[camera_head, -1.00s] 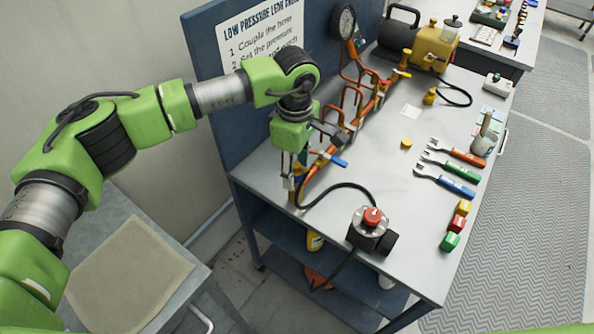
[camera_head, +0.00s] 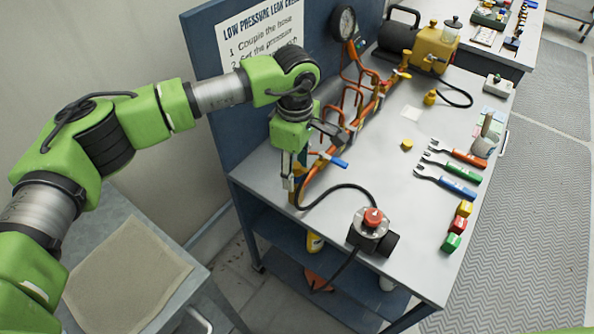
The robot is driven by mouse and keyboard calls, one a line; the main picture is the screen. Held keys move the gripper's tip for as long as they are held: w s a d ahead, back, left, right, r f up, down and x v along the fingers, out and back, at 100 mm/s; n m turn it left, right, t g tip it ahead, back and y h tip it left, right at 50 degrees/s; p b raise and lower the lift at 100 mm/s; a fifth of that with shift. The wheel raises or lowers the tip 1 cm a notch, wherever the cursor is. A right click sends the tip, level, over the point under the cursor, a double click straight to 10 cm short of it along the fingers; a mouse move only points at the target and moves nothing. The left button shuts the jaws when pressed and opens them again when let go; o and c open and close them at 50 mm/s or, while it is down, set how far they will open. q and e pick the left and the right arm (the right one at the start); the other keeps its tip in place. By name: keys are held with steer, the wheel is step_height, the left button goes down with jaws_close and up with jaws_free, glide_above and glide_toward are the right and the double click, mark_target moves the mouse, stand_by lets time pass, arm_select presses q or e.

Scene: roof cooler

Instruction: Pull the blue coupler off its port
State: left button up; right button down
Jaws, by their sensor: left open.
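My left gripper (camera_head: 291,184) is open and points down at the near left end of the orange pipework (camera_head: 318,172) on the bench. A small blue piece (camera_head: 302,157) shows just beside the fingers, mostly hidden by them. It may be the blue coupler, but I cannot tell whether the fingers are around it or touching it. A blue lever handle (camera_head: 339,162) sticks out to the right of the pipe. A black hose (camera_head: 345,186) runs from near the fingertips over the bench top. My right gripper is out of view.
A grey canister with a red knob (camera_head: 372,218) stands at the bench's near edge. Wrenches (camera_head: 447,186) and coloured blocks (camera_head: 459,222) lie along the right side. A blue panel with a sign (camera_head: 255,38) rises behind my left arm. The bench's middle is mostly clear.

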mark_target(296, 165)
arm_select(q)
steer(key=shift+b, duration=0.4)
jaws_close()
steer(key=shift+r, duration=0.15)
steer(key=shift+r+p, duration=1.25)
steer(key=shift+r, duration=1.6)
